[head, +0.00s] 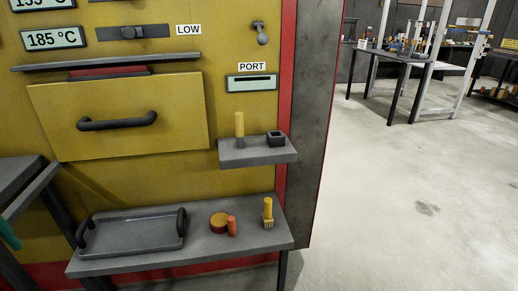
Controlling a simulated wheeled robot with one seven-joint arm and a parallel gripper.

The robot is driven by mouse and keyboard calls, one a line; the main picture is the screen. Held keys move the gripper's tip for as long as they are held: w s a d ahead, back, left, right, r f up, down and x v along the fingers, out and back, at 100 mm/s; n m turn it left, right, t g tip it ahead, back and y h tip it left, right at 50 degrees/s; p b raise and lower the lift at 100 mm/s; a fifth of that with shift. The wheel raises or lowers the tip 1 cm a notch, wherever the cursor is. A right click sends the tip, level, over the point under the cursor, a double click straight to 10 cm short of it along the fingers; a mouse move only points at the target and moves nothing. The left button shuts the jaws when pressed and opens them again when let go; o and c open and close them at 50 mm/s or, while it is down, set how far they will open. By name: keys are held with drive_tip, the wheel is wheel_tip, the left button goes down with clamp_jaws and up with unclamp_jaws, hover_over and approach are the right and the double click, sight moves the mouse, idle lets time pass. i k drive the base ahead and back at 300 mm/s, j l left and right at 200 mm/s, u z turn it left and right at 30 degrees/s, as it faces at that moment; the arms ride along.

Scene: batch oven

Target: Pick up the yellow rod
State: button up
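The yellow rod (239,124) stands upright on a small grey shelf (262,156) on the oven front, below the PORT label. A small black square block with a recess in its top (276,139) sits just to its right, apart from it. My gripper is not in view, and nothing is seen touching the rod.
A lower grey shelf (190,262) holds a tray with black handles (130,234), a round orange-brown piece (218,222), an orange-red cylinder (232,227) and a yellow-handled brush (268,212). The oven's yellow door (180,95) tilts outward left of the rod. Open floor (400,210) lies right.

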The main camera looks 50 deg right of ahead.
sight(238, 115)
drive_tip(key=l, duration=1)
drive_tip(key=k+l+u, duration=0.1)
drive_tip(key=l, duration=0.9)
